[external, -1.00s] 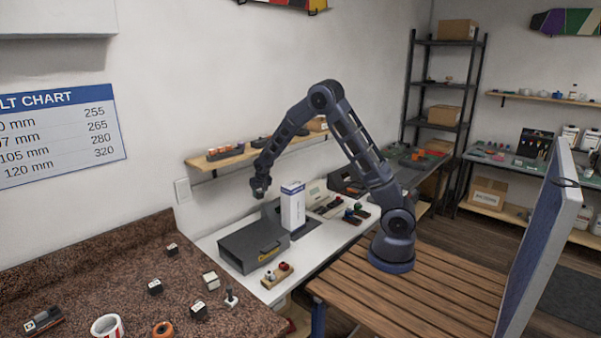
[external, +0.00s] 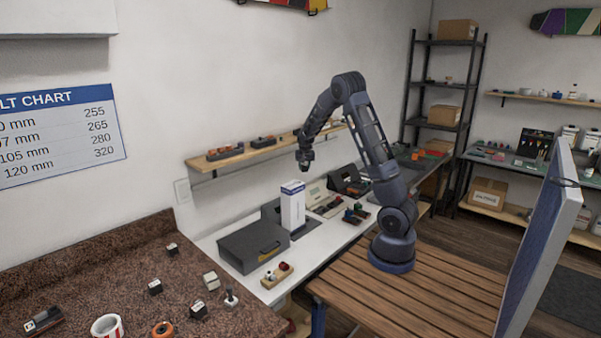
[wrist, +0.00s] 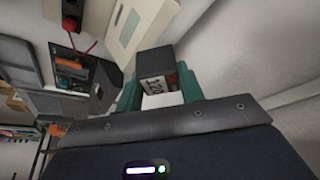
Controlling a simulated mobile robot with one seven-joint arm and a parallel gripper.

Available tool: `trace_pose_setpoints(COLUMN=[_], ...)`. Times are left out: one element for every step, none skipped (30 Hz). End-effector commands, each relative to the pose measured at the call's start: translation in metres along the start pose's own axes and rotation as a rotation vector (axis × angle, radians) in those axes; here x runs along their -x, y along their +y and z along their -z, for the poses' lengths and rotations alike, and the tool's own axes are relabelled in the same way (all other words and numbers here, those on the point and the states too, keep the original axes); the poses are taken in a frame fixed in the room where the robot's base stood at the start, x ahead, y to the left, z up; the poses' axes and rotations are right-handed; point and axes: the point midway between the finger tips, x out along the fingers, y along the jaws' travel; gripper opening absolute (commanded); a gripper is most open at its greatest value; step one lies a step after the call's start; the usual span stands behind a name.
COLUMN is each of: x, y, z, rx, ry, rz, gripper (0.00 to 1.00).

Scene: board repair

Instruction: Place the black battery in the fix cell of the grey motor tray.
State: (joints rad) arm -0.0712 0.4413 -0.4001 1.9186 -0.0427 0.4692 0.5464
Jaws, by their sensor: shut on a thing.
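My gripper (external: 305,163) hangs in the air above the back of the white bench. In the wrist view its teal fingers (wrist: 160,95) are shut on a small black block with a white printed label, the black battery (wrist: 154,60). The battery is too small to make out in the external view. A dark tray (wrist: 105,85) with orange and red parts shows left of the battery in the wrist view. I cannot tell for sure whether it is the grey motor tray, and its fix cell cannot be made out.
A tall white box (external: 292,207) stands on the white bench (external: 318,236) beside a dark grey case (external: 253,246). Several small parts lie farther right. A wooden wall shelf (external: 225,160) runs behind my gripper. A cream panel (wrist: 138,28) shows above the battery.

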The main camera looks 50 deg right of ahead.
Motion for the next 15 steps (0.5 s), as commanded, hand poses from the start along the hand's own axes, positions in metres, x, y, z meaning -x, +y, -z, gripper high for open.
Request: trace_pose_setpoints(x=[-0.006,-0.009,-0.014,-0.018,-0.021,-0.025,-0.029,-0.033,-0.036,-0.040,-0.043,-0.046,-0.049,-0.052,-0.055], y=[0.020,0.031,0.046,0.057,0.068,0.084,0.095,0.107,0.123,0.134,0.147,0.163,0.176,0.188,0.204], z=[0.012,0.019,0.028,0.034,0.039,0.047,0.053,0.058,0.065,0.070,0.074,0.081,0.085,0.088,0.094], rx=[-0.065,-0.106,-0.162,-0.206,-0.251,-0.311,-0.356,-0.402,-0.464,-0.509,-0.556,-0.618,-0.665,-0.712,-0.773], ry=[-0.002,-0.002,-0.002,-0.003,-0.004,-0.004,-0.004,-0.004,-0.004,-0.004,-0.004,-0.003,-0.003,-0.003,-0.002], rz=[-0.029,-0.046,-0.069,-0.088,-0.105,-0.130,-0.149,-0.168,-0.193,-0.212,-0.232,-0.256,-0.276,-0.295,-0.320], gripper=[0.13,0.13,0.13,0.13,0.13,0.13,0.13,0.13,0.13,0.13,0.13,0.13,0.13,0.13,0.13])
